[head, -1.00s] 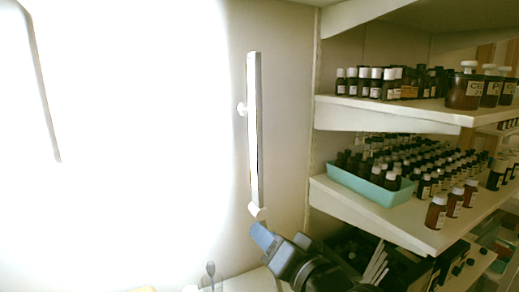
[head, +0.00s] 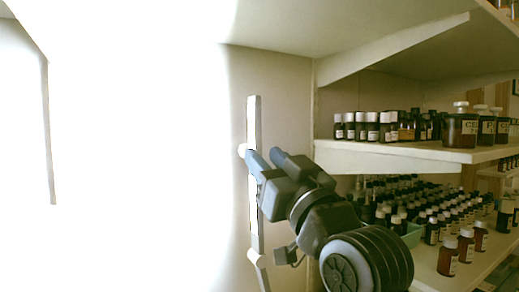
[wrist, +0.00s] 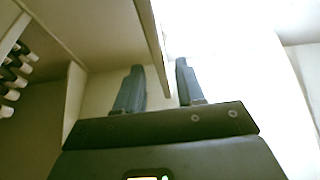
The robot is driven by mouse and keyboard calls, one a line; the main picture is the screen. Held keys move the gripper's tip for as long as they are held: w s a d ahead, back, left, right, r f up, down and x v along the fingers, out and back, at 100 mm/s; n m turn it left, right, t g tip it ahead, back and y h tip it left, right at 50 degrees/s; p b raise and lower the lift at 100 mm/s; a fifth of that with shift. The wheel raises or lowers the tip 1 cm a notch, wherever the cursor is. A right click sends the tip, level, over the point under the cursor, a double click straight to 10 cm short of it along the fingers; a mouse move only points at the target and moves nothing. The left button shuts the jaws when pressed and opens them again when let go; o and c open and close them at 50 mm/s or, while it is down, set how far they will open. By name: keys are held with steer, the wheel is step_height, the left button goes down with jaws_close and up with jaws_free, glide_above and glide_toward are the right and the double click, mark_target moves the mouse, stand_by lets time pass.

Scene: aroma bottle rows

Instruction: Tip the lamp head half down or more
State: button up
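The lamp head (head: 253,120) looks like a long thin white bar, standing about upright by the wall and seen nearly edge-on. A white knob (head: 242,150) sits on its left side, and a white joint (head: 256,258) is at its lower end. My gripper (head: 264,157) is raised at the bar's middle, covering part of it. In the wrist view, my gripper (wrist: 158,78) has its two blue fingers apart, and the lamp bar (wrist: 152,45) runs down toward the gap between them. I cannot tell whether a finger touches it.
Wooden shelves at the right hold rows of dark bottles (head: 372,128) with white caps. The upper shelf's front edge (head: 390,158) is close to my arm's right side. A bright glare fills the left. The wall (head: 285,95) above my gripper is bare.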

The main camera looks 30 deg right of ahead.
mark_target(260, 152)
steer(key=shift+x, duration=1.6)
jaws_close()
